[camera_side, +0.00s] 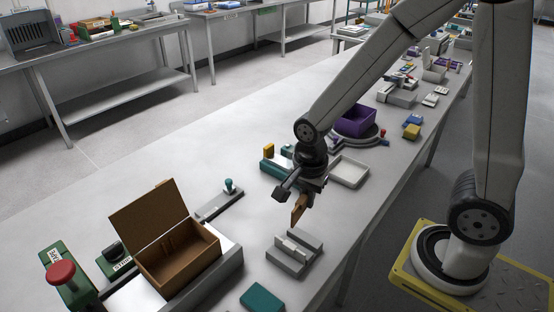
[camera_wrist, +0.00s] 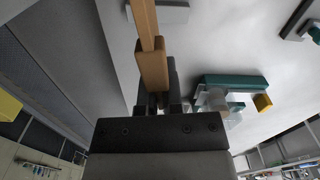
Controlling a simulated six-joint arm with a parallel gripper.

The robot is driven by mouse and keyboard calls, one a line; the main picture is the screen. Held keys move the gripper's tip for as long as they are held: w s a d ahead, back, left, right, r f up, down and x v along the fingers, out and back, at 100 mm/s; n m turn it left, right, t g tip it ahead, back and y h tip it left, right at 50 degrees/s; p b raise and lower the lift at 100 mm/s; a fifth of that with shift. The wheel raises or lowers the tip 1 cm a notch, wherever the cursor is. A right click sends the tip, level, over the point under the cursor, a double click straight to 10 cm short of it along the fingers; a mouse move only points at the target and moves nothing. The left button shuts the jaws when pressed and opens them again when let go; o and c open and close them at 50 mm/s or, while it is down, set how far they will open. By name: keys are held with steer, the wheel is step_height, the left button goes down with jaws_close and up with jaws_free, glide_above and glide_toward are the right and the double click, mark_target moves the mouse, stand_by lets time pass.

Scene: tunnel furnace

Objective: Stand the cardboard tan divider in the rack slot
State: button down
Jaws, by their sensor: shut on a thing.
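The tan cardboard divider (camera_side: 298,209) hangs below my gripper (camera_side: 304,190) in the side view, its flat face tilted from the camera. My gripper is shut on it. In the wrist view the divider (camera_wrist: 148,22) runs up from between the fingers to the top edge. The grey rack (camera_side: 294,254) lies on the table below and in front of my gripper, with a pale slotted block across its middle. The divider is above the rack and apart from it. Which slot it lines up with cannot be told.
An open brown box (camera_side: 178,262) with its lid up stands left of the rack. A teal block (camera_side: 262,299) lies in front. A white tray (camera_side: 349,171) and purple bin (camera_side: 354,121) stand behind. A teal-knobbed fixture (camera_side: 229,187) is at left.

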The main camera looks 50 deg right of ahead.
mark_target(291, 231)
steer(key=n, duration=0.5)
steer(key=w+a+f+n, duration=0.1)
steer(key=n, duration=0.4)
steer(key=w+a+f+n, duration=0.1)
steer(key=n, duration=0.5)
steer(key=shift+w+f, duration=0.2)
steer(key=shift+w, duration=0.05)
steer(key=shift+f, duration=0.2)
steer(key=shift+f, duration=3.75)
steer(key=shift+s+f, duration=0.1)
steer(key=shift+f, duration=0.2)
